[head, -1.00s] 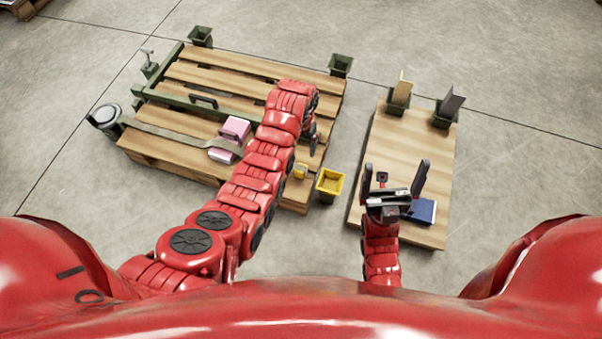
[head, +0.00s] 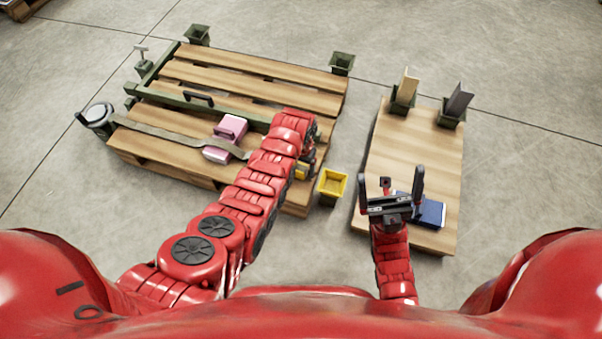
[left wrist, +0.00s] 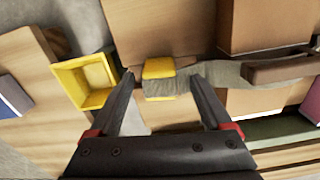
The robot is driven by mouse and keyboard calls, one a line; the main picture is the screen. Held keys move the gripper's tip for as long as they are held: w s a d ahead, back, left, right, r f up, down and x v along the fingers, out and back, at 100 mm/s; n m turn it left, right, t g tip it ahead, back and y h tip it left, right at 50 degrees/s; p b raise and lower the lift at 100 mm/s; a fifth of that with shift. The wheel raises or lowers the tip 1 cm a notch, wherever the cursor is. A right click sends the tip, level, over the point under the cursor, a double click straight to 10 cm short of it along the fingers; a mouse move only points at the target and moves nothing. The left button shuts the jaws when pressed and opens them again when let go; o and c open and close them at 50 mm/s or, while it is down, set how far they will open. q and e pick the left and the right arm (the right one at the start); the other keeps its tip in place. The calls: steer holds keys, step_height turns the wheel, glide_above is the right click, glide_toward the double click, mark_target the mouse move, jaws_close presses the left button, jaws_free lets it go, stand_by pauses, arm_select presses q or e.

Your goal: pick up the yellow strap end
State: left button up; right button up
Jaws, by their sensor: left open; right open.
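The yellow strap end (head: 302,171) lies at the right front edge of the wooden pallet, partly hidden by my left arm. In the left wrist view the yellow end (left wrist: 159,68) of a grey-green strap (left wrist: 172,84) appears between the fingertips of my left gripper (left wrist: 163,75). That gripper is open and empty; contact with the strap cannot be told. In the head view my left gripper (head: 309,160) is mostly hidden behind its own arm, close to the strap end. My right gripper (head: 391,177) is open and empty above the wooden board at right.
A yellow bin (head: 332,185) stands just right of the strap end. A pink object (head: 228,130) and a strap lie on the pallet (head: 170,151). A dark blue book-like object (head: 431,213) lies on the right board (head: 407,146). Bare floor separates them.

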arm_select(q)
steer(key=shift+r, duration=0.15)
jaws_close()
steer(key=shift+r, duration=0.1)
